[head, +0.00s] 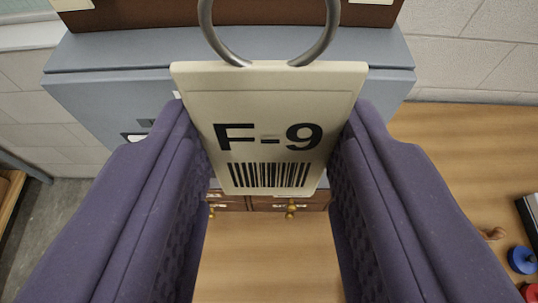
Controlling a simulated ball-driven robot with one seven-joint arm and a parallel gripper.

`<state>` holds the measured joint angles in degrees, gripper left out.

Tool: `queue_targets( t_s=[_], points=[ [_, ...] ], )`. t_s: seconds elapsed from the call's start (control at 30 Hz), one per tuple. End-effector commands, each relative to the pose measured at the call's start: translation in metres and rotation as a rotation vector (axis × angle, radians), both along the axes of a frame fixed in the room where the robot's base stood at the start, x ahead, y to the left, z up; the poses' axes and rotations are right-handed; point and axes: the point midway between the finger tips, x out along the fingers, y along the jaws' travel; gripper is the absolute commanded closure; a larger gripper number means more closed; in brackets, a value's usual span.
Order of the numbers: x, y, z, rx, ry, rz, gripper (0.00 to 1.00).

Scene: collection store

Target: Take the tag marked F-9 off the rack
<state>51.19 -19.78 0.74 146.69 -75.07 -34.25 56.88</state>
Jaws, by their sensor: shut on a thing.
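The cream tag marked F-9 (270,92) is in the middle of the head view, upright, with black print and a barcode. A grey metal ring (219,42) meets its top edge and runs up out of the picture. My gripper (268,165) has two purple padded fingers, one at each side edge of the tag, and is shut on it. Whether the ring hangs on a hook or peg is out of view. The rack itself cannot be made out.
A blue-grey cabinet (95,90) stands behind the tag, with a dark brown box (150,18) on top. Small drawers with brass knobs (291,209) show below the tag. A wooden surface (450,150) lies at right, with blue and red knobbed pieces (522,260) at its edge.

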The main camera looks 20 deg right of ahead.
Motion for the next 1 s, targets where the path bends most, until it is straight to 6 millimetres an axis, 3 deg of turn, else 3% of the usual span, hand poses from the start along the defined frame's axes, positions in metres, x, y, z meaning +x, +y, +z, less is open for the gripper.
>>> queue_targets(
  t_s=[1.0],
  points=[
    [-0.028, 0.008, 0.001, -0.001, -0.001, 0.001, 0.87]
  ],
)
